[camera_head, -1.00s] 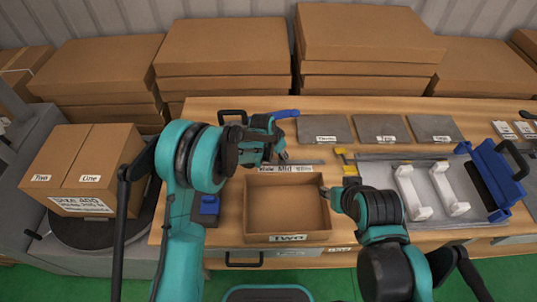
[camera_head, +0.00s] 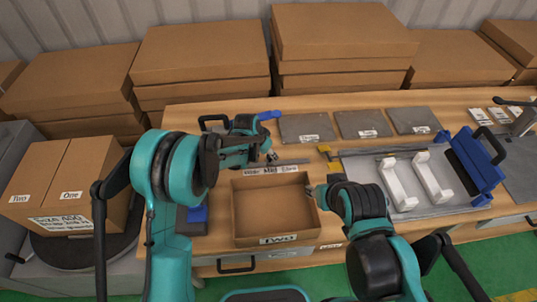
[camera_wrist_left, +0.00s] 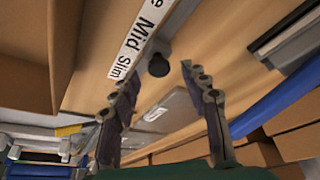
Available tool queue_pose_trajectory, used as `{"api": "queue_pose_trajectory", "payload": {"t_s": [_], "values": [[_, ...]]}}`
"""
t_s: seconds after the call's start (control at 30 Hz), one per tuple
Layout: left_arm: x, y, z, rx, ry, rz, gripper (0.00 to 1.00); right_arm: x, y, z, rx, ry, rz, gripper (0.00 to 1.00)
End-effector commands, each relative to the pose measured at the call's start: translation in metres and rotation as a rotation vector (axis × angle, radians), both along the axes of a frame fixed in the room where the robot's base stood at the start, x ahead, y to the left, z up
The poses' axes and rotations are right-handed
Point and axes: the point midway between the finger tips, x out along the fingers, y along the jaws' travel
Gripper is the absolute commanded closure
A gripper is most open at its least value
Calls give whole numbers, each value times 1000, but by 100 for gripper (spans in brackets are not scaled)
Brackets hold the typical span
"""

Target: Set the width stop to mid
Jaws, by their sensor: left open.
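The width stop has a black knob (camera_wrist_left: 158,66) beside a white label strip reading Mid and Slim (camera_wrist_left: 140,38) in the left wrist view. The knob appears level with the stretch between Mid and Slim; exactly where it stands is hard to tell. The strip also shows in the head view (camera_head: 270,171), behind the open carton. My left gripper (camera_wrist_left: 165,88) is open, its fingers on either side of the knob in the picture, not visibly touching it. In the head view my left gripper (camera_head: 268,154) is just behind the strip. My right gripper (camera_head: 317,191) is at the carton's right edge; its fingers are unclear.
The open, empty-looking carton marked Two (camera_head: 276,240) stands in front of the strip. Grey plates (camera_head: 306,128) lie behind. A blue-ended fixture with white bars (camera_head: 433,178) is right. A closed box (camera_head: 65,185) stands left. Stacked cartons (camera_head: 340,45) line the back.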

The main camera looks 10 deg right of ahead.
Motion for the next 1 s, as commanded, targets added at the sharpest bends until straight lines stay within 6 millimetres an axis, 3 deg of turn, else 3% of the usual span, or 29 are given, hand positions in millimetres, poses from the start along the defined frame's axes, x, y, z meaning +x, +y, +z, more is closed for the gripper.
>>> {"api": "queue_pose_trajectory", "payload": {"t_s": [0.2,0.43,0.6,1.0], "values": [[-14,14,45,0,0,1,54,0,0,0,0,0,0,60],[-24,24,82,0,0,1,54,0,0,0,0,0,0,60],[-27,27,93,0,0,0,54,0,0,0,0,0,0,60],[-28,28,94,0,0,0,54,0,0,0,0,0,0,60]]}}
